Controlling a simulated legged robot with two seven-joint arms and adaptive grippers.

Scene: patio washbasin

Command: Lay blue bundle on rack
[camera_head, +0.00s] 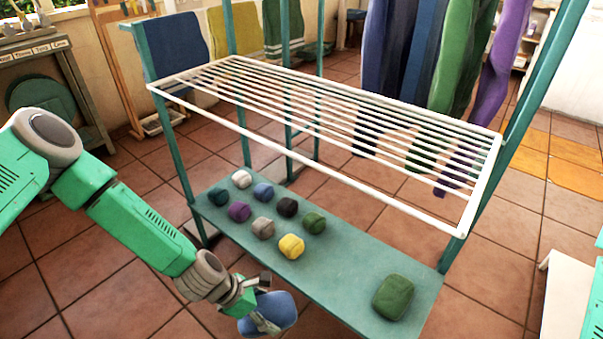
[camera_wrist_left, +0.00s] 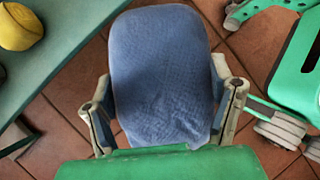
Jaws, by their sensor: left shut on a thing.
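The blue bundle (camera_head: 276,308) is a rounded blue cloth pad. My left gripper (camera_head: 262,318) is shut on it, low in front of the green shelf. In the left wrist view the blue bundle (camera_wrist_left: 162,75) sits between the two fingers of the left gripper (camera_wrist_left: 165,105). The rack (camera_head: 330,125) is a set of white parallel bars in a teal frame, above and behind the gripper. Nothing lies on the bars. My right gripper is not in view.
The teal lower shelf (camera_head: 345,280) holds several small coloured bundles, including a yellow one (camera_head: 291,246), and a larger green bundle (camera_head: 393,297). Towels hang behind the rack. A teal post (camera_head: 530,85) rises at the rack's right. Tiled floor is open at left.

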